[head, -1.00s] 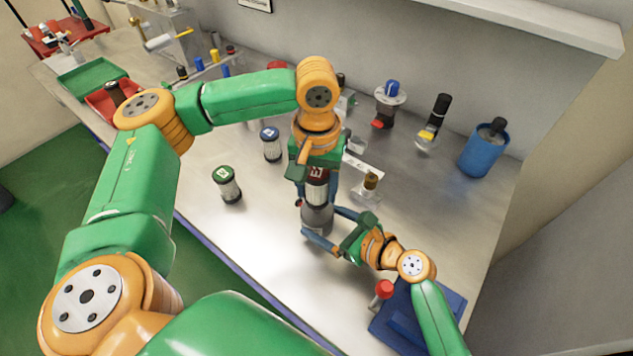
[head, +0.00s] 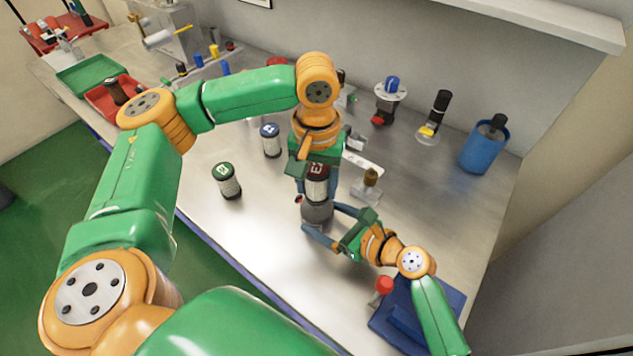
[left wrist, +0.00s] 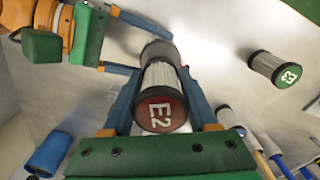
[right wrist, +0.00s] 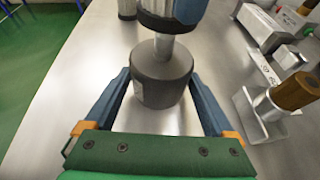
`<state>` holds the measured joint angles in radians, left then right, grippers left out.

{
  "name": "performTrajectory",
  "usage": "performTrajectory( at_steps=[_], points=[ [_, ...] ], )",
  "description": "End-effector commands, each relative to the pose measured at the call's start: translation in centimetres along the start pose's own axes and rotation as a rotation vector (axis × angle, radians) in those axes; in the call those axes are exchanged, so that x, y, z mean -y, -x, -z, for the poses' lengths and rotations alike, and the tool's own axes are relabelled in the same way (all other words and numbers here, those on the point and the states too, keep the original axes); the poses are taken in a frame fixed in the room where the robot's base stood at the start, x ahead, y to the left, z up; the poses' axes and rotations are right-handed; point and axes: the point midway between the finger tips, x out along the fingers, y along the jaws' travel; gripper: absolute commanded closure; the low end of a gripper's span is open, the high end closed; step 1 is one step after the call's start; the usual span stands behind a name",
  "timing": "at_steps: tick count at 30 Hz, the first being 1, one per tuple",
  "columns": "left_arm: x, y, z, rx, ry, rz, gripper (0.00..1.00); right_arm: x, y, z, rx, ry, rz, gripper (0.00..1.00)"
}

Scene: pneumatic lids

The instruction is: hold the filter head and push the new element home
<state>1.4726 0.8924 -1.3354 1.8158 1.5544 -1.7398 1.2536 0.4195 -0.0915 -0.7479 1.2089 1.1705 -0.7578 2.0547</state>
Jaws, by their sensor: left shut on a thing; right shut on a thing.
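The E2 element (head: 317,190) has a red cap and a pale pleated body. My left gripper (left wrist: 160,85) is shut on it from above and holds it upright. The filter head (head: 317,213) is a grey cylinder standing on the bench below it. My right gripper (right wrist: 161,82) is shut on the head, one finger on each side. In the right wrist view, a light post (right wrist: 168,46) rises from the head to the element's dark lower end. A gap shows between that end and the head's top. The post's upper end is hidden.
The green-capped E3 element (head: 226,181) and a blue-capped element (head: 270,141) stand to the left. A brown-topped fitting (head: 369,182) stands close on the right. A blue tray (head: 443,300) lies at front right, a blue cup (head: 483,148) at far right. The front left bench is bare.

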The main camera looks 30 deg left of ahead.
Motion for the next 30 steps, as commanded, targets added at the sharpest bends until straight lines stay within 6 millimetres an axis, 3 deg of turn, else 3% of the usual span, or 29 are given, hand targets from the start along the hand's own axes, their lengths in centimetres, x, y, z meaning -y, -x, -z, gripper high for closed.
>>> performTrajectory(
  at_steps=[30],
  points=[
    [0.0,-1.7,0.0,0.001,0.000,0.000,0.96,0.0,0.0,-0.1,0.001,0.000,0.001,0.68]
  ],
)
